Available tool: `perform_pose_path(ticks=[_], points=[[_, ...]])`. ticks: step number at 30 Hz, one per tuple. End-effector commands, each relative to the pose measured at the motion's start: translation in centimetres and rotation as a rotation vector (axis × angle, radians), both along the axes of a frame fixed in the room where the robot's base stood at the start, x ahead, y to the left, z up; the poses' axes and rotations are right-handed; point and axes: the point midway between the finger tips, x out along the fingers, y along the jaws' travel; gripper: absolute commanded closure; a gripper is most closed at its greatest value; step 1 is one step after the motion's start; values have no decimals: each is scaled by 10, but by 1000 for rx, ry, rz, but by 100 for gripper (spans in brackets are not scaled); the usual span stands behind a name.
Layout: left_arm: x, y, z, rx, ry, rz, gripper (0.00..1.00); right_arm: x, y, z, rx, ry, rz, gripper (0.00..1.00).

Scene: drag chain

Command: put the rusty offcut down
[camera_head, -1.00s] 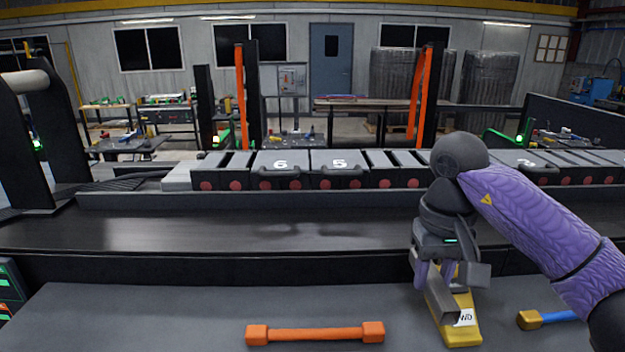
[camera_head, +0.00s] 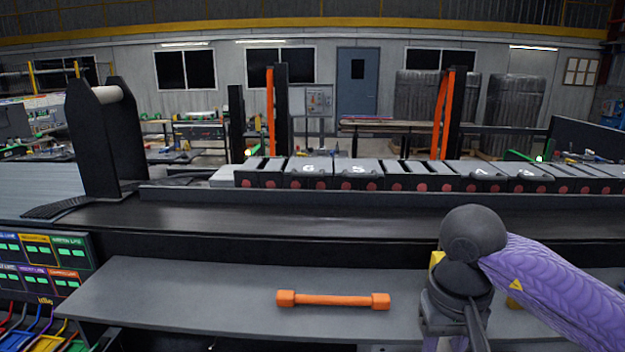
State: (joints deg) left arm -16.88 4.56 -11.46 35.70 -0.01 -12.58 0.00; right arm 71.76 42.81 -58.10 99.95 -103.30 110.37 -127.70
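My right gripper (camera_head: 448,338) points down at the bottom right, over the front edge of the grey shelf. The bottom of the picture cuts off its fingertips, so its opening and anything between the fingers are hidden. I cannot make out a rusty offcut anywhere in the head view. My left gripper is not in view.
An orange bar with block ends (camera_head: 333,300) lies on the grey shelf (camera_head: 190,295), left of my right gripper. The shelf's left part is clear. Behind it runs a dark conveyor (camera_head: 290,220) with a row of numbered grey cases (camera_head: 310,168). A labelled panel with coloured cables (camera_head: 45,262) stands left.

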Motion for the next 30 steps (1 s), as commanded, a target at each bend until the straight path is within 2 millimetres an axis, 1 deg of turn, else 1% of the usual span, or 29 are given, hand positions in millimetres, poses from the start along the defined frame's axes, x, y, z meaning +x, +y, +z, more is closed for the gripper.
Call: perform_pose_path(ticks=[3,8,9,14,17,20,21,23,24,25,27,30], points=[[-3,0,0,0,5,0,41,-19,12,-14,3,-2,17,100],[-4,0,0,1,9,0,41,-49,29,-30,22,2,38,100],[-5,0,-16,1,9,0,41,-46,28,-45,22,1,32,100],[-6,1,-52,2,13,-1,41,-45,28,-82,21,5,32,100],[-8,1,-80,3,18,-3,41,-45,28,-111,21,9,32,100],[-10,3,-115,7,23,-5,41,-44,28,-147,21,14,31,100],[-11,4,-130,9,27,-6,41,-44,28,-163,21,17,31,100],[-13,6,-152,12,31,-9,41,-44,28,-187,22,22,31,100],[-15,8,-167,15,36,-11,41,-43,28,-202,22,26,31,100],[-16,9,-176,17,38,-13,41,-43,28,-213,22,28,31,100],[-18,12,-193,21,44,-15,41,-43,28,-232,22,33,31,100],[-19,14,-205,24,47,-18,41,-43,28,-245,22,36,31,100]])
